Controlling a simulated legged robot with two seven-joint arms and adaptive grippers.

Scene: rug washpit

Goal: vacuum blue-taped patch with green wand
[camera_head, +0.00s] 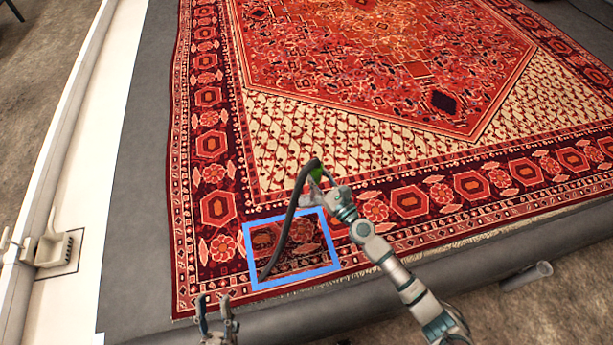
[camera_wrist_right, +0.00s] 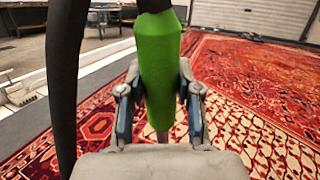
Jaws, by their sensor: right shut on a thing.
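The blue-taped patch (camera_head: 298,279) is a four-sided tape outline on the patterned rug near its front left corner. The rug inside it looks dull and brownish in its lower part. The green wand (camera_wrist_right: 160,75) stands roughly upright in my right gripper (camera_wrist_right: 160,108), whose fingers close on both sides of it. A bit of the wand (camera_head: 317,174) shows in the head view, just above the patch's top right corner; its lower end is hard to make out. A dark hose (camera_head: 288,225) arches from it down across the patch. My left gripper (camera_head: 216,318) is open and empty by the rug's front edge.
The red and cream rug (camera_head: 390,150) lies on a grey platform (camera_head: 137,220). A white ledge with a pale holder (camera_head: 56,250) runs along the left. A grey pipe (camera_head: 530,276) sticks out at the front right. The rug's middle is clear.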

